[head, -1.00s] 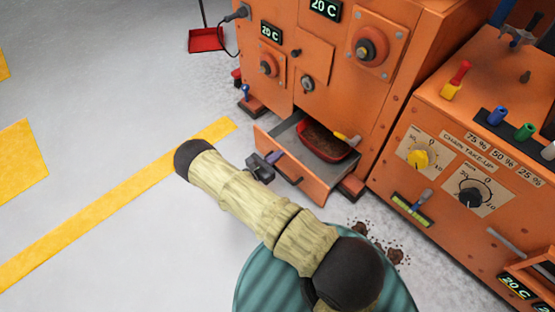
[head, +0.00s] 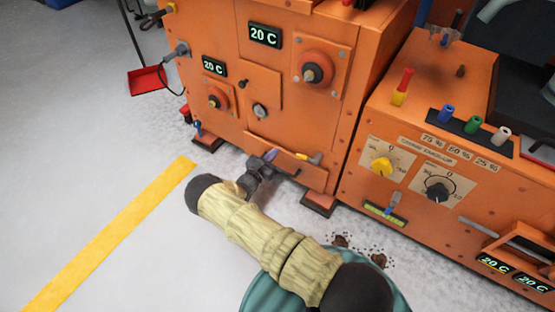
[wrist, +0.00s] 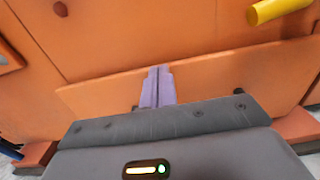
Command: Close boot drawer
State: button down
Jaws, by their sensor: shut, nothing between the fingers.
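The boot drawer (head: 300,174) is an orange panel low on the orange machine, and it looks pushed in close to the machine's face. I cannot tell whether a small gap is left. In the wrist view its front (wrist: 220,78) is a slanted orange panel spanning most of the picture. My gripper (head: 270,155) is shut and empty, its purple fingers at the drawer front. In the wrist view the fingertips (wrist: 158,72) lie over the panel's upper edge; contact is unclear. A yellow handle (head: 308,158) sticks out just above the drawer front and also shows in the wrist view (wrist: 280,9).
An orange control box (head: 400,200) with dials stands to the right. Dark crumbs (head: 345,243) lie on the floor in front of it. A red dustpan (head: 146,81) stands at the back left. The floor on the left is clear, with a yellow stripe (head: 110,235).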

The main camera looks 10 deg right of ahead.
jog(key=shift+x, duration=0.8)
jog(key=shift+r, duration=0.15)
jog(key=p+v, duration=0.5)
jog(key=v, duration=1)
